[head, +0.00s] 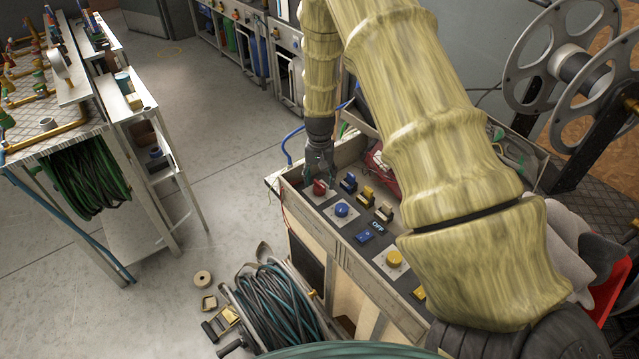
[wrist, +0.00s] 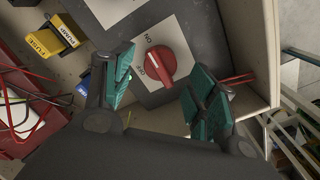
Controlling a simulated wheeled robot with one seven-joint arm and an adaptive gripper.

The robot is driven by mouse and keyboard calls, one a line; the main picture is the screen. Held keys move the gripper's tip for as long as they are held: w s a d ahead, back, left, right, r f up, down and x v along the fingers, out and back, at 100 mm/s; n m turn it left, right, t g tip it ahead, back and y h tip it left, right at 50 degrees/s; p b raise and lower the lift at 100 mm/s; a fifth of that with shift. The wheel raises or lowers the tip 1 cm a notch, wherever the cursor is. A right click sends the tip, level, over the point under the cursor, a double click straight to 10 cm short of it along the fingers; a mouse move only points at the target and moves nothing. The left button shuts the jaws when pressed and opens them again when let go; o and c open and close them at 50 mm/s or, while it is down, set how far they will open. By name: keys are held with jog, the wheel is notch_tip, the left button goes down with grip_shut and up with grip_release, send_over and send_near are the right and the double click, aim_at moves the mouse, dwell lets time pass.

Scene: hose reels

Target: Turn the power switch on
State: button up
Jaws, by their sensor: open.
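In the head view the red knob (head: 319,187) sits at the far left corner of the control panel. My gripper (wrist: 165,85) is open, with its two teal-padded fingers on either side of the knob. In the head view my gripper (head: 318,170) points down right above the knob and partly covers it. I cannot tell whether either finger touches the knob.
The panel also has a blue knob (head: 341,209), a yellow knob (head: 394,258), a blue switch (head: 364,237) by an OFF label, and yellow fuse/pump blocks (wrist: 51,37). A hose reel (head: 270,305) stands on the floor below.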

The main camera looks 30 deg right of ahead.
aim_at(320, 184)
notch_tip(320, 184, up, 9)
jog(key=shift+r, duration=0.2)
dwell(0.6)
